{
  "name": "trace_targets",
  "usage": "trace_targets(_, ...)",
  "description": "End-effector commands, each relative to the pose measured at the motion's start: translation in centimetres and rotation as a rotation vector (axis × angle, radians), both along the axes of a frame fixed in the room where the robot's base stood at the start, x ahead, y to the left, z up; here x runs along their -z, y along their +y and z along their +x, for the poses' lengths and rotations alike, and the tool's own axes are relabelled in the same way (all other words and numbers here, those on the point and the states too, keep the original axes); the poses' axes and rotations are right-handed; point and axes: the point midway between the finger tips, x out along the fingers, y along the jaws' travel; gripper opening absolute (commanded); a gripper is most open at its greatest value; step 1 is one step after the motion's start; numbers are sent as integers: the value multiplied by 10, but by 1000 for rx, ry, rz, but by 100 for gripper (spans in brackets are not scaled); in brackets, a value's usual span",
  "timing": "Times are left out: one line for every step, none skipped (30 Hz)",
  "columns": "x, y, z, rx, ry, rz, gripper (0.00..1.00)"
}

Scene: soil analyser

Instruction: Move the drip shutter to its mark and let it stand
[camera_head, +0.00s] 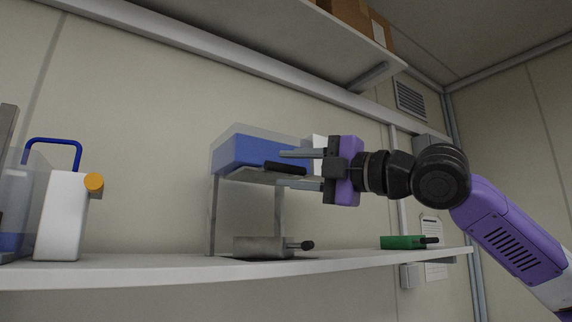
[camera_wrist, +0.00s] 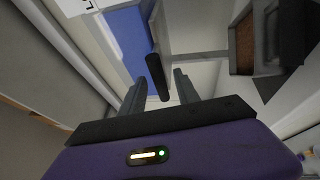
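A black handle (camera_head: 285,168) sticks out at the front under a clear box with a blue block (camera_head: 258,150) on a thin-legged stand. It seems to belong to a flat grey plate below the box, likely the drip shutter; the plate is mostly hidden. My gripper (camera_head: 281,169) is open, one finger above and one below the handle. In the wrist view the handle (camera_wrist: 157,78) lies between the two fingers with gaps on both sides. I cannot make out the mark for certain.
A grey block (camera_head: 262,246) with a black knob sits on a dark patch under the stand. A green block (camera_head: 400,242) with a black handle lies further right on the white shelf (camera_head: 330,262). A white container (camera_head: 62,215) with an orange knob stands left. A higher shelf hangs above.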

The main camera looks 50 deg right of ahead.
Motion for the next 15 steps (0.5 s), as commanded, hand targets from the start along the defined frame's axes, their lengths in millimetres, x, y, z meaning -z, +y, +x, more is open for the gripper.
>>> trace_targets(-2,1,5,-1,1,-1,38)
trace_targets(-2,2,8,-1,1,-1,38)
trace_targets(-2,2,10,0,1,-1,38)
trace_targets(-2,2,11,0,0,-1,38)
trace_targets(-3,2,12,0,0,-1,38)
trace_targets(-3,2,13,0,-1,-1,38)
trace_targets(-3,2,14,0,-1,0,38)
trace_targets(-3,2,14,0,-1,0,38)
trace_targets(-3,2,14,0,-1,0,38)
trace_targets(-2,2,14,0,-1,0,38)
trace_targets(-2,2,14,0,-1,0,38)
trace_targets(-2,2,14,0,-1,0,38)
trace_targets(-2,2,14,0,-1,0,38)
trace_targets(-2,2,14,0,-1,0,34)
trace_targets(-2,2,14,0,-1,0,26)
